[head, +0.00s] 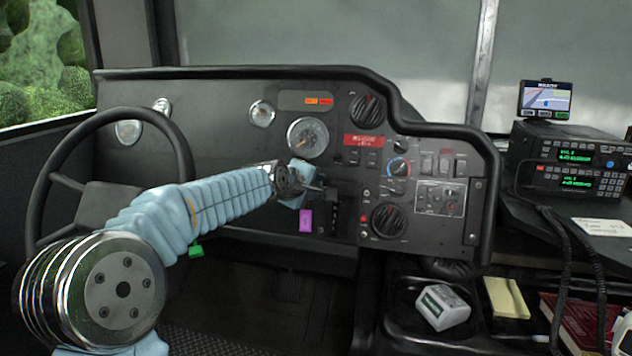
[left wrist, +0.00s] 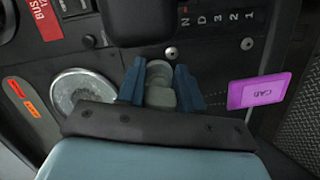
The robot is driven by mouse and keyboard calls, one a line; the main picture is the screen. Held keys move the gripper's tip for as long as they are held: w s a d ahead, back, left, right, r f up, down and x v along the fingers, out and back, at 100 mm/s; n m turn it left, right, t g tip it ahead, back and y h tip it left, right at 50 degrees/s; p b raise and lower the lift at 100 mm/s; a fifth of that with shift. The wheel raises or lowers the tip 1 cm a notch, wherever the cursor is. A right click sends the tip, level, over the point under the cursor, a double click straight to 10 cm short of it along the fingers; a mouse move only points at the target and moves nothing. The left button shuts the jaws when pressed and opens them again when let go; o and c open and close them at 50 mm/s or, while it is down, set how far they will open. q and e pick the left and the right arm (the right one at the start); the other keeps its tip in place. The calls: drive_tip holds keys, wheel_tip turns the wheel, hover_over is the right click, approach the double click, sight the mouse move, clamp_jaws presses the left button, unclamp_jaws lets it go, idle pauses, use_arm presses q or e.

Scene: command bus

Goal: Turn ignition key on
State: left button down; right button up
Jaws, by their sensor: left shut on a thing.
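My left gripper (left wrist: 161,88) shows in the left wrist view with its two blue fingers on either side of a grey ignition key (left wrist: 160,95), shut on it close to the dashboard panel. In the head view my left gripper (head: 312,188) reaches the dashboard (head: 225,130) below the round gauge; the key is hidden there behind the gripper. A purple tag (left wrist: 258,91) lies to the right of the fingers in the left wrist view, and the purple tag (head: 305,221) hangs below the gripper in the head view. My right gripper is not in view.
A gear selector panel marked N D 3 2 1 (left wrist: 215,19) sits beside the key. Dials and switches (head: 388,221) lie to the right.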

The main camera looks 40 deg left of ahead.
use_arm(q)
drive_tip(key=shift+f+m+g+p, duration=0.1)
drive_tip(key=shift+m+g+p, duration=0.35)
drive_tip(key=shift+m, duration=1.15)
drive_tip(key=c, duration=0.8)
unclamp_jaws()
drive_tip(key=v, duration=1.4)
drive_tip(key=shift+f, duration=0.25)
